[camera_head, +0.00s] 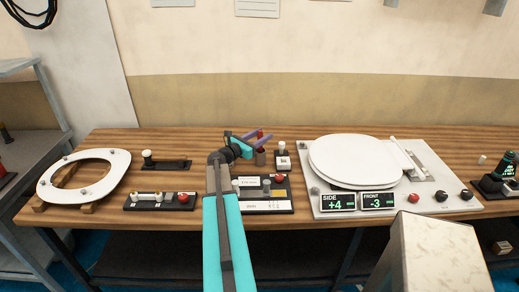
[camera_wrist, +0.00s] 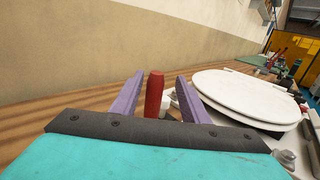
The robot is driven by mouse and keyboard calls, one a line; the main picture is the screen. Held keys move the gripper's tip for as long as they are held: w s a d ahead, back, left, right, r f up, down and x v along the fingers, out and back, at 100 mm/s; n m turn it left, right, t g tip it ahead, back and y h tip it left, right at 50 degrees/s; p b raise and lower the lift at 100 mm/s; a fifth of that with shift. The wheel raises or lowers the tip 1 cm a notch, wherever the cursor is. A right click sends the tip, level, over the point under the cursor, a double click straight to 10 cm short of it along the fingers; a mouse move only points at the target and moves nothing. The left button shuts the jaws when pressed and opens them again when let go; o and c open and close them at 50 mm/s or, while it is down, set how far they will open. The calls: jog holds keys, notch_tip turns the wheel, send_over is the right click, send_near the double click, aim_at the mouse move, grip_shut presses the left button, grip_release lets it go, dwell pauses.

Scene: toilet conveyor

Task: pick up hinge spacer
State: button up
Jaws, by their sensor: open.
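My gripper (camera_head: 257,138) is open, its purple fingers above the middle of the wooden bench. In the wrist view, a red upright handle (camera_wrist: 154,94) shows between the spread fingers (camera_wrist: 159,76); I cannot tell whether they touch it. A small white part (camera_wrist: 167,101) shows partly hidden behind it. Another white-topped part (camera_head: 148,156) stands on the left by a dark strip. I cannot tell for certain which part is the hinge spacer.
A white toilet seat and lid (camera_head: 355,160) lie on a grey fixture (camera_head: 440,170) with two displays, right of the gripper. A seat ring (camera_head: 84,176) rests on wooden blocks at left. A pale box (camera_head: 435,255) stands at front right.

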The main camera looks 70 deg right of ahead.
jog(key=x, duration=0.2)
jog(key=p+x, duration=0.1)
jog(key=x, duration=0.1)
jog(key=shift+w+d+p, duration=0.1)
jog(key=shift+w+p, duration=0.1)
jog(key=shift+p, duration=0.1)
dwell(0.3)
grip_shut()
